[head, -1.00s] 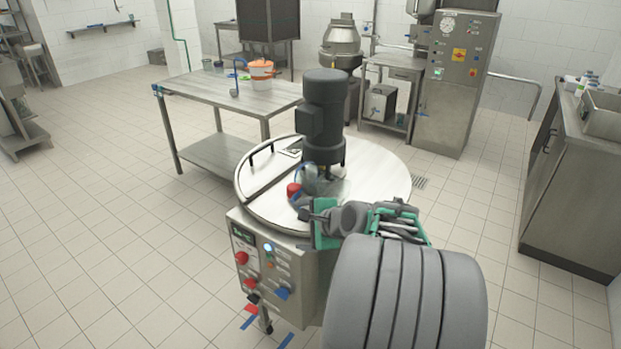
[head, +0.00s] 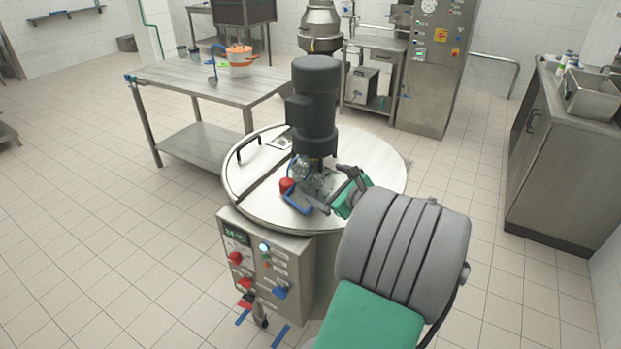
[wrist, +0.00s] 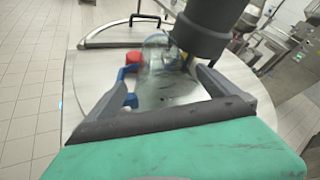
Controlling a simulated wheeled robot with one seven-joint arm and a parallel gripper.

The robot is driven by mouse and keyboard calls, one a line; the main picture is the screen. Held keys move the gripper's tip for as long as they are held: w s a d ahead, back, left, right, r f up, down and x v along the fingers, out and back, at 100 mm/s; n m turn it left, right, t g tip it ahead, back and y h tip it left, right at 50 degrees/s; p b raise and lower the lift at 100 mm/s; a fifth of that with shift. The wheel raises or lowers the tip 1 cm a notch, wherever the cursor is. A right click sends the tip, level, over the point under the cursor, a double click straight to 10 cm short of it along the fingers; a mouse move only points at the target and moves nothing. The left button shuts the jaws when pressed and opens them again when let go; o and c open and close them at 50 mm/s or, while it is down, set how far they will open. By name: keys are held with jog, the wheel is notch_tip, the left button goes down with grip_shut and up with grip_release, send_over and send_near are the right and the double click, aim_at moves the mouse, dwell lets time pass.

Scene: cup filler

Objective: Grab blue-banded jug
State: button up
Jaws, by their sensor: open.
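A clear jug with blue on it (head: 301,170) stands on the round steel lid, just in front of the dark motor. It also shows in the wrist view (wrist: 157,58), see-through and hard to outline, with a blue curved part (wrist: 127,88) on its left. My gripper (head: 330,196) is low over the lid, at the jug's near right side. In the wrist view its two dark fingers (wrist: 168,88) are spread apart, with the jug's clear body beyond and between them. I see no grip on it.
A red knob-like piece (head: 287,185) sits on the lid left of the jug. The tall dark motor (head: 313,105) rises right behind it. A lid handle (head: 248,147) is farther back. A steel table (head: 205,85) with a pot stands behind left.

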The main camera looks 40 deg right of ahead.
aim_at(308, 185)
jog(key=p+x, duration=0.1)
jog(key=x, duration=0.6)
jog(key=shift+d, duration=0.1)
jog(key=shift+s+r, duration=0.1)
jog(key=c, duration=1.1)
jog(key=shift+c, duration=0.3)
jog(key=shift+r, duration=0.15)
